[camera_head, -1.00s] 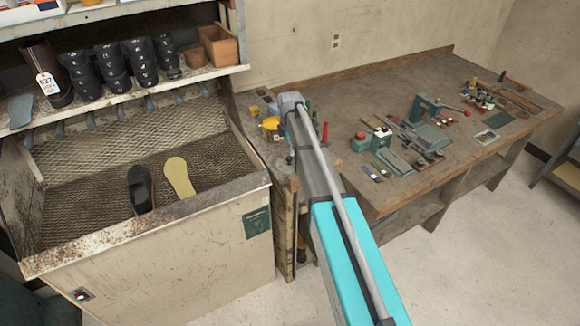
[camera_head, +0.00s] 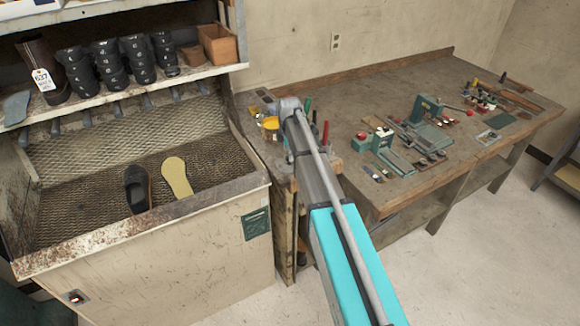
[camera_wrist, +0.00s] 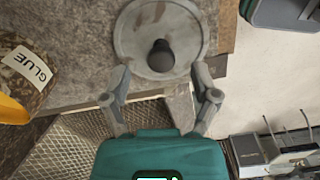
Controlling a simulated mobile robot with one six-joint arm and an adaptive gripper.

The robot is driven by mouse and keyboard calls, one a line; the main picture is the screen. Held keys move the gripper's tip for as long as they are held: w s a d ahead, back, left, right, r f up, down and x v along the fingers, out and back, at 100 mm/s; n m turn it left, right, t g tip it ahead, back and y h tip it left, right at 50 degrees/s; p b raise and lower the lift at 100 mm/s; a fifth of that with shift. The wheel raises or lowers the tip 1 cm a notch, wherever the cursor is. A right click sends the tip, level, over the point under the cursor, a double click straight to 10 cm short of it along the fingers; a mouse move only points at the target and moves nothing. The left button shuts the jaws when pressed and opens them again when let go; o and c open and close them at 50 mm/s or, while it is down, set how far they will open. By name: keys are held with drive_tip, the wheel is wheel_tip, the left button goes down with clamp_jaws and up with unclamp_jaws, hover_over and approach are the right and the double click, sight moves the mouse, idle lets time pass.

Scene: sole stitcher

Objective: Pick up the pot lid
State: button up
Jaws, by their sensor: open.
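The pot lid (camera_wrist: 183,25) is a round grey disc with a dark knob (camera_wrist: 161,56) at its middle. In the wrist view it lies at the top centre, on the worn bench top. My gripper (camera_wrist: 166,80) is open, with one finger on each side below the lid's near edge. The fingers look apart from the knob, and nothing is between them. In the head view my arm (camera_head: 325,190) reaches to the left end of the bench and hides the lid.
Metal mesh (camera_wrist: 75,145) lies below the bench edge. In the head view, a trough holds a dark shoe (camera_head: 137,188) and a pale sole (camera_head: 177,177). Tools crowd the bench's (camera_head: 345,100) middle and right.

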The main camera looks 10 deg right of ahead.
drive_tip(key=shift+f+b, duration=0.8)
drive_tip(key=shift+f, duration=0.35)
drive_tip(key=shift+c, duration=0.3)
clamp_jaws()
